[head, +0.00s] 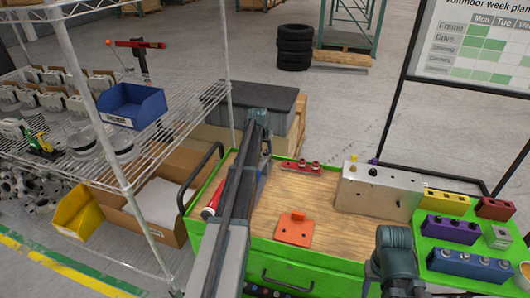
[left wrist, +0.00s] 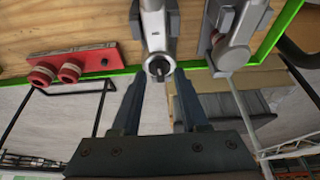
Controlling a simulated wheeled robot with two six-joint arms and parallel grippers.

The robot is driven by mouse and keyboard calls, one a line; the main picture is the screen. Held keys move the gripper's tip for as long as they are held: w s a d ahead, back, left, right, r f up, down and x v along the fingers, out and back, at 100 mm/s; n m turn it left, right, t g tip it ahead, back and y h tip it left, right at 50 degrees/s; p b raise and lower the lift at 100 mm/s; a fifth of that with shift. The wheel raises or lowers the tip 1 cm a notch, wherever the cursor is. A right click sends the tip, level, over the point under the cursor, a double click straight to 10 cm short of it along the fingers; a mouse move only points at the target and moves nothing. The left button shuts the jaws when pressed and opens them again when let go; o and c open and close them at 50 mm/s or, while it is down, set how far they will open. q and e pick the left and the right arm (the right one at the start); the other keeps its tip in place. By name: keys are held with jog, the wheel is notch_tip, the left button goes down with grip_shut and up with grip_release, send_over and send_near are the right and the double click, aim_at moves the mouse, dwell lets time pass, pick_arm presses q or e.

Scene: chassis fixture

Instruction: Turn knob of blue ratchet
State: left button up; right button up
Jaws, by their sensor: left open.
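In the left wrist view, a silver-grey tool body with a round, ringed knob (left wrist: 158,66) stands at the board's edge, with blue-grey pieces on both sides. It looks like the ratchet, but a blue colour is not clear here. My left gripper (left wrist: 159,82) is open, its two dark fingers on either side of the knob, with gaps visible; contact cannot be told. In the head view my left gripper (head: 264,163) is over the far left of the workbench, and my arm hides most of the tool. My right arm shows at the lower right, its fingers unseen.
A red fixture with two round knobs (left wrist: 68,72) lies beside the tool; it also shows in the head view (head: 300,166). A second grey tool (left wrist: 230,48) is close on the other side. An orange plate (head: 294,229) and a beige box (head: 378,190) are on the bench (head: 335,248).

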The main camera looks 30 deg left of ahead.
pick_arm(q)
grip_shut()
jog(key=shift+n, duration=0.4)
jog(key=n+y, duration=0.1)
jog(key=n, duration=0.3)
jog(key=shift+w+d+g+y, duration=0.15)
jog(key=shift+d+g+y, duration=0.05)
jog(key=shift+g+y, duration=0.2)
jog(key=n, duration=0.2)
jog(key=n+g+y, duration=0.1)
jog(key=n, duration=0.1)
jog(key=shift+w+d+n, duration=0.1)
jog(key=shift+w+n, duration=0.1)
jog(key=shift+n, duration=0.1)
jog(key=n+g, duration=0.1)
jog(key=n, duration=0.3)
jog(key=shift+w+g+y, duration=0.15)
jog(key=shift+g+y, duration=0.15)
jog(key=shift+g, duration=0.1)
jog(key=shift+w+n+g, duration=0.1)
jog(key=shift+n+g, duration=0.7)
jog(key=shift+n, duration=1.4)
jog(key=shift+d, duration=0.1)
